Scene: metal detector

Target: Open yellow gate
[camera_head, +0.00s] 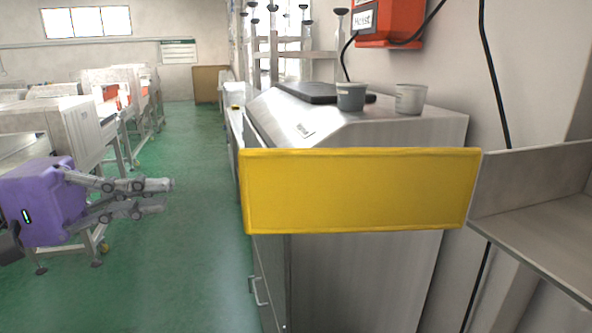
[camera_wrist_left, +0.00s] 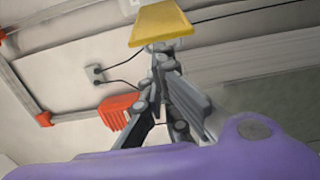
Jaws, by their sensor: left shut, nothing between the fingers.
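The yellow gate (camera_head: 360,190) is a flat rectangular panel across the middle right of the head view. It stands in front of a grey metal cabinet, with its right end beside a metal chute. My left gripper (camera_head: 166,197) is to the left of the gate, apart from it, with its fingers pointing right towards it. The gripper is shut and empty. In the left wrist view the gate (camera_wrist_left: 160,22) shows beyond the fingertips (camera_wrist_left: 160,50). My right gripper is not in view.
The grey cabinet (camera_head: 350,275) carries two grey cups (camera_head: 351,96) and a dark flat object. The metal chute (camera_head: 545,215) is at the right. An orange box (camera_head: 392,20) hangs on the wall with cables. Machines line the left side; the green floor (camera_head: 190,275) between is clear.

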